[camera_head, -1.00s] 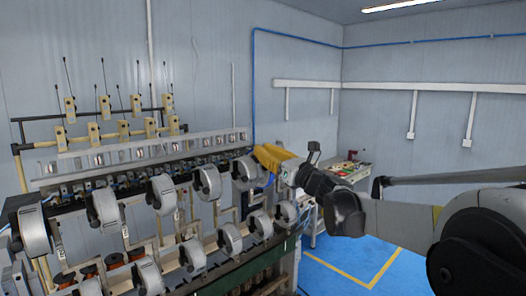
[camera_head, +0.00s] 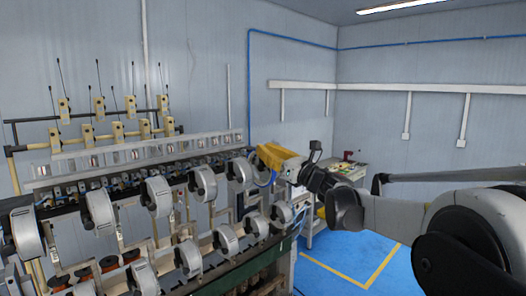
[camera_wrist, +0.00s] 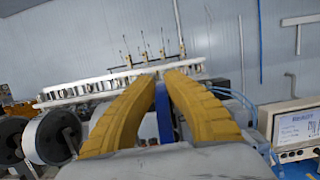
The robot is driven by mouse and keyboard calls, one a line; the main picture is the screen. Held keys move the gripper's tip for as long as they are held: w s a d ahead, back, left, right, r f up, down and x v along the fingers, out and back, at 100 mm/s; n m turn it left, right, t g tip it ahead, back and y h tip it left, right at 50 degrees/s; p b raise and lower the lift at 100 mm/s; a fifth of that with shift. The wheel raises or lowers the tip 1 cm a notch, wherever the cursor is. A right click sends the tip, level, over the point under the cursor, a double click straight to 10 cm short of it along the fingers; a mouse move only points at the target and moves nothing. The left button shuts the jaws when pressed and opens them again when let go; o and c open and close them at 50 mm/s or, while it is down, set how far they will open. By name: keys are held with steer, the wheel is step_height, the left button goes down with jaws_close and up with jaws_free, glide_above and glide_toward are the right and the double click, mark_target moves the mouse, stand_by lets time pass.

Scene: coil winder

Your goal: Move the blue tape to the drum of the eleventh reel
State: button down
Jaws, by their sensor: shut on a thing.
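My gripper (camera_wrist: 160,78) has two yellow ribbed fingers, shut on the blue tape (camera_wrist: 164,112), which shows as a narrow upright blue strip between them in the wrist view. Most of the tape is hidden by the fingers. In the head view my gripper (camera_head: 270,155) is at the right end of the coil winder, beside and above the last grey reels. A thin blue curve shows below it there; I cannot tell whether it is the tape or a cable. Grey reels (camera_head: 158,196) stand in two rows. I cannot tell which is the eleventh.
The winder's upper rail (camera_head: 130,157) and thin upright rods stand behind the reels. A grey box with a screen (camera_wrist: 297,128) and blue cables are close at the right in the wrist view. A small table (camera_head: 347,172) stands behind. Blue floor (camera_head: 345,262) is clear at right.

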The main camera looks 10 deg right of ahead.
steer(key=shift+w+d, duration=0.2)
steer(key=shift+w+d, duration=0.4)
steer(key=shift+d, duration=0.25)
steer(key=shift+w, duration=0.1)
steer(key=c, duration=1.7)
jaws_free()
steer(key=shift+d, duration=0.1)
steer(key=v, duration=0.2)
steer(key=b+v, duration=0.1)
steer(key=v, duration=0.3)
steer(key=shift+r, duration=0.25)
